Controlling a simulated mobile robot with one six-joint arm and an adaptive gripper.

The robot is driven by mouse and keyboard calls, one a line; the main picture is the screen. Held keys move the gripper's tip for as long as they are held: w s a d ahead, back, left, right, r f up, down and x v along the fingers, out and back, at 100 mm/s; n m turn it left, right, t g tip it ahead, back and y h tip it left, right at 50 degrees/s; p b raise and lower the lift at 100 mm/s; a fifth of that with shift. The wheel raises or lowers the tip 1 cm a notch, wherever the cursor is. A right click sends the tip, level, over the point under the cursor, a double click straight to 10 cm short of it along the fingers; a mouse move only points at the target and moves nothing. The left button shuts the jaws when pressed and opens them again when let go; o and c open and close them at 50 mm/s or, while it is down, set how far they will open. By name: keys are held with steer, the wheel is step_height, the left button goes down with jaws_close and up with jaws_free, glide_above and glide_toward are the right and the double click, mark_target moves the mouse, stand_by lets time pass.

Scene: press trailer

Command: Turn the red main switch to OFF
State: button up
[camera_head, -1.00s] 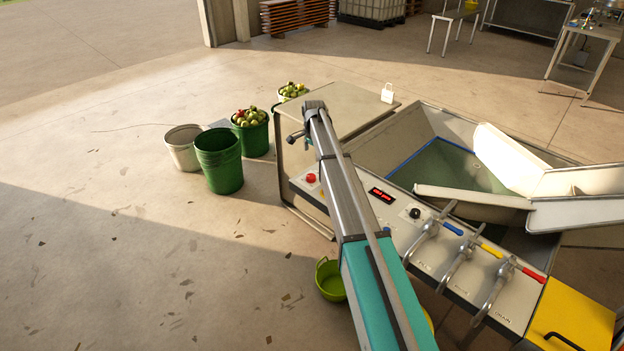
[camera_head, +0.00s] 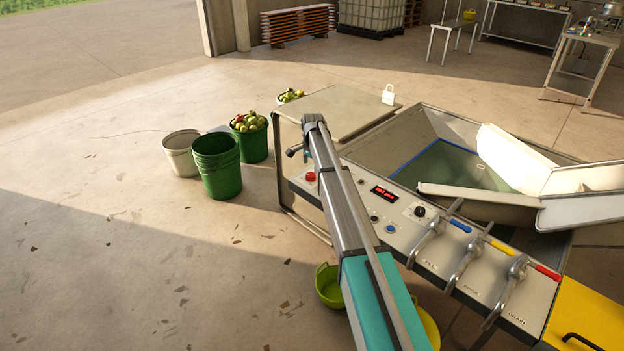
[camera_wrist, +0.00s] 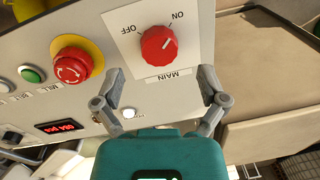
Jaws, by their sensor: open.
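The red main switch (camera_wrist: 158,45) is a round knob on a white plate marked ON, OFF and MAIN, all upside down in the wrist view. Its pale pointer mark is turned towards ON. My gripper (camera_wrist: 163,78) is open and empty, with one finger on each side of the plate's lower part. The fingertips are just short of the knob in the picture, and no contact shows. In the head view my arm stretches over the control panel (camera_head: 352,208); I cannot make out the knob or the fingertips there.
A red emergency stop (camera_wrist: 72,66) on a yellow disc and a green button (camera_wrist: 31,75) are left of the switch. The panel also has a red display (camera_head: 384,194) and levers with blue, yellow and red grips. Buckets, including a green one (camera_head: 218,168), stand on the floor.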

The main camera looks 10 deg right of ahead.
mark_target(311, 174)
steer(key=shift+w+f+b, duration=0.1)
steer(key=shift+f+b, duration=1.55)
steer(key=shift+f, duration=0.3)
steer(key=c, duration=1)
steer(key=shift+d, duration=0.2)
steer(key=shift+c, duration=0.8)
steer(key=shift+a, duration=0.2)
